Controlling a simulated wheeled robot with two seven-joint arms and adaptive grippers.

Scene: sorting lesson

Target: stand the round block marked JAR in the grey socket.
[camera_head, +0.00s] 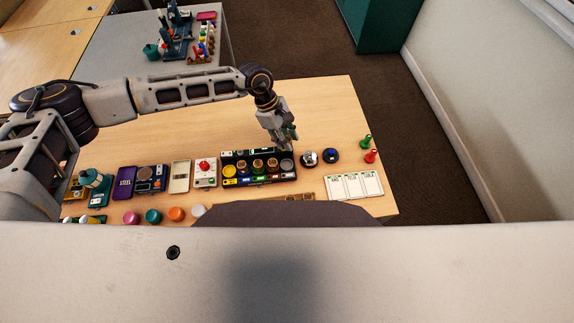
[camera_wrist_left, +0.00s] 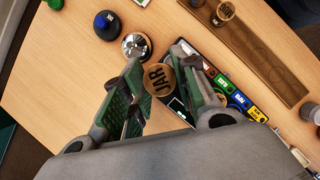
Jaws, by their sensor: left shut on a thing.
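My left gripper (camera_head: 284,141) reaches down over the right end of the black rack (camera_head: 294,178). In the left wrist view, its green-padded fingers (camera_wrist_left: 162,88) are shut on the round block marked JAR (camera_wrist_left: 158,79), whose wooden top and lettering face the camera. The grey socket (camera_head: 287,165) shows in the head view as the rightmost round place in the rack, just below the fingertips. Other round blocks (camera_head: 257,166) with wooden tops stand in sockets to its left. I cannot tell the gap between the held block and the socket. My right gripper is not in view.
A box with a red button (camera_head: 205,171) stands close on the left. The table behind the rack is clear.

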